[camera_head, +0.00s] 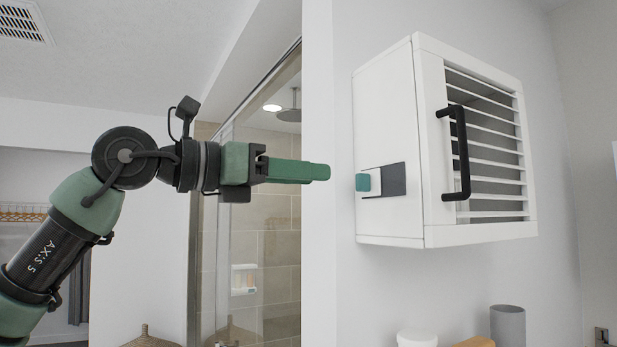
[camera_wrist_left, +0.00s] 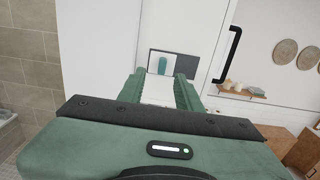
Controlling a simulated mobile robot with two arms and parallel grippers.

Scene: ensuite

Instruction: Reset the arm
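My left arm comes in from the left in the head view, with its left gripper (camera_head: 326,172) pointing right. The green fingers stop a short way from the side of a white wall cabinet (camera_head: 388,120). On that side is a dark plate with a white part and a small teal block (camera_head: 363,182). In the left wrist view the two fingers of the gripper (camera_wrist_left: 160,82) stand apart with nothing seen between them. The teal block (camera_wrist_left: 163,65) shows straight beyond the fingertips. My right gripper is in neither view.
The cabinet has a slatted front and a black handle (camera_head: 458,152). Below it stand a grey cup (camera_head: 507,325) and a white round item (camera_head: 416,338). A glass shower enclosure (camera_head: 262,220) is behind the arm. A wooden shelf (camera_wrist_left: 238,93) shows in the wrist view.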

